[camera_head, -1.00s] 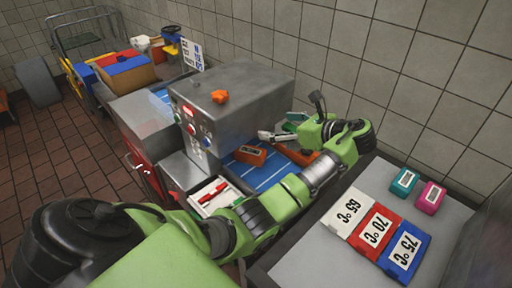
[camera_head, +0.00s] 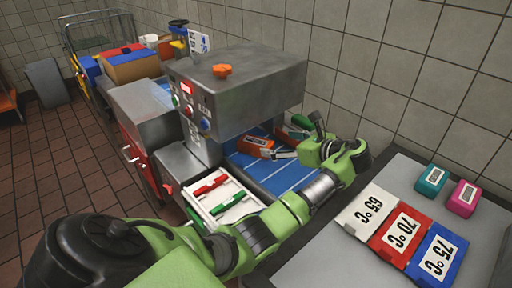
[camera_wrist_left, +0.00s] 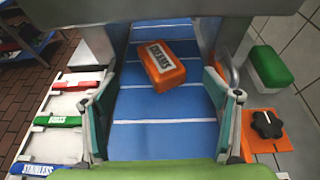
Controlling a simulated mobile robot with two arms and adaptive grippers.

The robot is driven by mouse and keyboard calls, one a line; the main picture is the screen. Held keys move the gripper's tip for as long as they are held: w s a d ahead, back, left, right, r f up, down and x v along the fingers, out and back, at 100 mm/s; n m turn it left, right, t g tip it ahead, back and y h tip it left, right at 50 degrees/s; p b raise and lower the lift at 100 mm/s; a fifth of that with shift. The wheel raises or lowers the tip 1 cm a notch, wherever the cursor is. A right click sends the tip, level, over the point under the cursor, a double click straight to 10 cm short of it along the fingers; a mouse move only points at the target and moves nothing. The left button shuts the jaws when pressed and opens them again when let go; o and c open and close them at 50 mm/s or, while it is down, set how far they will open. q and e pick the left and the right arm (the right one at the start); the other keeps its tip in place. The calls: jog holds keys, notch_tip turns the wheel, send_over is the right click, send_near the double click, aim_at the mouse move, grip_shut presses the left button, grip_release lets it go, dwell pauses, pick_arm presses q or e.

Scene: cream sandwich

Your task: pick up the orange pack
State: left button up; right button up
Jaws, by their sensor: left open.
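The orange pack (camera_head: 254,146) with a dark-lettered label lies on the blue, white-striped belt under the grey machine. In the left wrist view the orange pack (camera_wrist_left: 174,74) lies slightly turned, ahead of my fingers and roughly centred between their lines. My left gripper (camera_head: 287,146) is beside the pack in the head view. In the left wrist view my left gripper (camera_wrist_left: 160,108) is open, with a teal-padded finger on each side and bare belt between them. The pack is not between the fingertips. My right gripper is not in view.
The grey machine (camera_head: 240,88) overhangs the belt (camera_head: 285,172). A white tray (camera_head: 228,212) with red and green pieces is left of it. A green-topped block (camera_wrist_left: 270,67) and a black knob (camera_wrist_left: 267,123) are on the right.

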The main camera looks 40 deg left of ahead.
aim_at(258, 141)
pick_arm(q)
jog(key=x, duration=0.4)
jog(key=shift+a+f, duration=0.1)
jog(key=shift+a, duration=0.1)
jog(key=x, duration=0.5)
jog(key=shift+w+a+f+p, duration=0.2)
jog(key=shift+f+p, duration=0.1)
jog(key=shift+f, duration=0.2)
jog(key=shift+d, duration=0.1)
jog(key=c, duration=1.5)
